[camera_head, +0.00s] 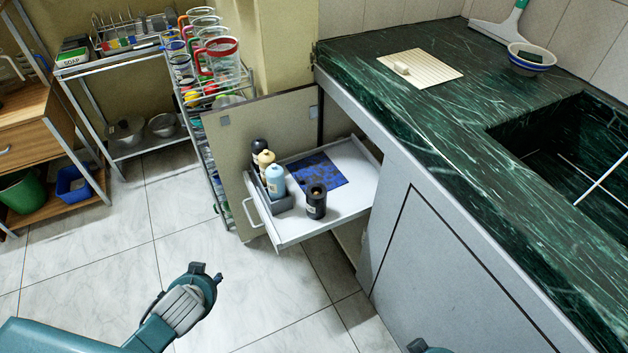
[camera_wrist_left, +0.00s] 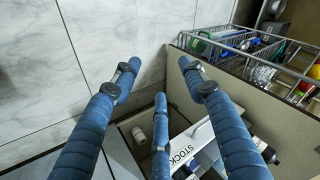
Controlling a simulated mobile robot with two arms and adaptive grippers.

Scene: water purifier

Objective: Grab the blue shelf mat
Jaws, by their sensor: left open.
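The blue shelf mat (camera_head: 326,168), with a dark pattern, lies flat on the pulled-out white shelf (camera_head: 335,208) in the open cabinet in the head view. Several bottles stand on the shelf in front of and to the left of it. My left gripper (camera_wrist_left: 160,82) is open in the left wrist view, its three blue fingers spread and nothing between them. In the head view my left arm is low at the left, apart from the shelf. I cannot make out the mat in the left wrist view.
A black bottle (camera_head: 316,203) stands alone near the shelf's front edge; a light-blue bottle (camera_head: 275,183) is in a grey holder. The open cabinet door (camera_head: 228,150) borders the shelf's left. A wire rack (camera_head: 240,85) stands behind it. The tiled floor in front is clear.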

